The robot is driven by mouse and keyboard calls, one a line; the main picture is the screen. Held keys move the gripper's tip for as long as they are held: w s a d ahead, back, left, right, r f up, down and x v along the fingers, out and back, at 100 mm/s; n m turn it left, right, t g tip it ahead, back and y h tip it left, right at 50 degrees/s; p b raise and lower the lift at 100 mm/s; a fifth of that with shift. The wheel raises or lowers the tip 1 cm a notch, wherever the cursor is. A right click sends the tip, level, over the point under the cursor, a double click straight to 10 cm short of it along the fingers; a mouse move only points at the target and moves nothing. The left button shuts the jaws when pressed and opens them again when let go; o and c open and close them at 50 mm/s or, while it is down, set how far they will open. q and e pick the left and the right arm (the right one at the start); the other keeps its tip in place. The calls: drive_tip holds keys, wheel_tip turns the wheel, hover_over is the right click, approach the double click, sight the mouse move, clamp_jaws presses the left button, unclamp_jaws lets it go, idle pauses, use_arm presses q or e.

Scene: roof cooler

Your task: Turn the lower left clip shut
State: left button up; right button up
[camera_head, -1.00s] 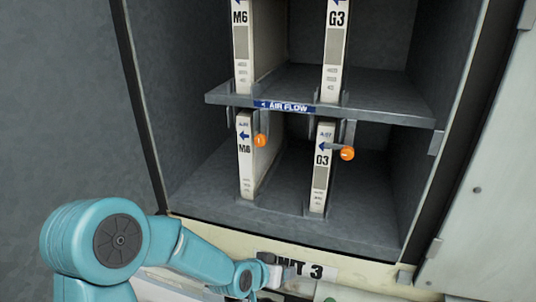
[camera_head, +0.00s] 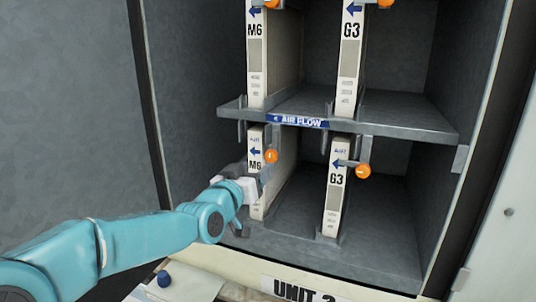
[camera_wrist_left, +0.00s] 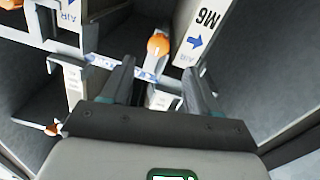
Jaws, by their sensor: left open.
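The lower left clip has an orange knob (camera_head: 271,156) beside the right edge of the lower M6 filter (camera_head: 256,140), below the shelf. Its lever does not visibly cross the filter's front. My left gripper (camera_head: 255,176) is open, just below the knob and in front of the filter, partly hiding it. In the left wrist view, which shows the scene upside down, the knob (camera_wrist_left: 158,44) appears beyond and between the two open fingertips (camera_wrist_left: 157,68). The gap between them looks empty. I cannot tell whether a finger touches the clip. My right gripper is not in view.
The lower G3 filter (camera_head: 336,185) stands to the right, with its own orange-knobbed clip (camera_head: 363,171). The shelf (camera_head: 400,122) with the AIR FLOW label runs above. The floor between the filters is clear. The cooler's side walls bound the space.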

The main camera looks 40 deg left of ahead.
sight(270, 158)
use_arm(q)
drive_tip(key=w, duration=0.2)
drive_tip(key=w+p, duration=0.1)
drive_tip(key=w, duration=0.1)
drive_tip(key=w+a, duration=0.1)
drive_tip(key=w, duration=0.1)
drive_tip(key=shift+w+a+p, duration=0.1)
drive_tip(key=shift+w+p, duration=0.3)
drive_tip(key=shift+w, duration=0.25)
drive_tip(key=shift+w+f, duration=0.15)
drive_tip(key=shift+w, duration=0.1)
drive_tip(key=shift+s, duration=0.1)
drive_tip(key=c, duration=1)
